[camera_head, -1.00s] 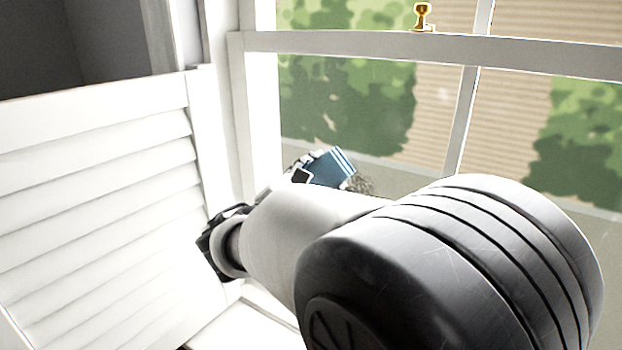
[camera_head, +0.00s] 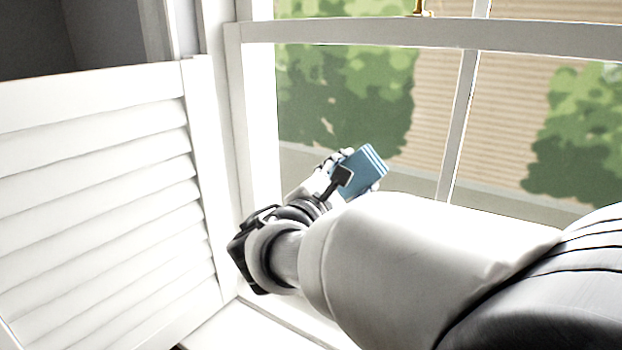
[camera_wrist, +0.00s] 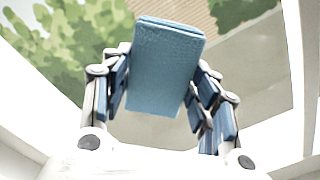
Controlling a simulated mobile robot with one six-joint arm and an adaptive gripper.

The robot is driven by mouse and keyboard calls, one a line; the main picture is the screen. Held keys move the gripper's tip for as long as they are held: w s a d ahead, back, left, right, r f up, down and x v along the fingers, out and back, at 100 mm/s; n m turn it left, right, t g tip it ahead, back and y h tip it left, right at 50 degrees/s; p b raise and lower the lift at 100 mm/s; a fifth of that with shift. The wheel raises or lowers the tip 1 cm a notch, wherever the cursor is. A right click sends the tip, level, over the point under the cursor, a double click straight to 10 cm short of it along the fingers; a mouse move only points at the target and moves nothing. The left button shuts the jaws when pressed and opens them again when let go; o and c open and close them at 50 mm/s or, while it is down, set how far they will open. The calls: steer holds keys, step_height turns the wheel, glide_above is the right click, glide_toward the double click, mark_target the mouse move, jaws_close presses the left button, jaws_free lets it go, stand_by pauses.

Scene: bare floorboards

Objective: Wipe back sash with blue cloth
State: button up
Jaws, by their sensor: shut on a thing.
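The folded blue cloth (camera_head: 362,172) has pale stripes along one edge and is held in front of the lower window pane. It fills the middle of the wrist view (camera_wrist: 165,65). My gripper (camera_head: 350,176) is shut on the cloth, with a finger on each side of it in the wrist view (camera_wrist: 163,82). The window sash (camera_head: 420,35) is a white frame with glass, a horizontal rail and a thin upright bar. I cannot tell whether the cloth touches the glass. My arm hides the lower right of the pane.
A white louvred shutter (camera_head: 100,190) stands open at the left, close to my wrist. A white sill (camera_head: 255,325) lies below the window. A brass latch (camera_head: 420,12) sits on the rail. Green bushes and a tan sided wall show outside through the glass.

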mark_target(372, 181)
steer(key=shift+s+d+b, duration=0.15)
steer(key=shift+s+d, duration=0.4)
steer(key=shift+d, duration=0.25)
steer(key=shift+s+d+b, duration=0.15)
steer(key=shift+s+d, duration=0.4)
steer(key=shift+d, duration=0.2)
steer(key=shift+w+a+f+p, duration=0.35)
steer(key=shift+w+a, duration=1.1)
steer(key=shift+a, duration=0.55)
steer(key=shift+w+a+f+p, duration=0.2)
steer(key=shift+w+a+f, duration=0.3)
steer(key=shift+w+a, duration=1.2)
steer(key=shift+w+a+f+p, duration=0.35)
steer(key=shift+w+a, duration=0.8)
steer(key=shift+a, duration=1.1)
steer(key=s+d+b, duration=0.1)
steer(key=s+d, duration=0.7)
steer(key=d, duration=0.4)
steer(key=shift+s+b, duration=0.25)
steer(key=shift+b, duration=0.15)
steer(key=shift+a, duration=0.1)
steer(key=v, duration=0.6)
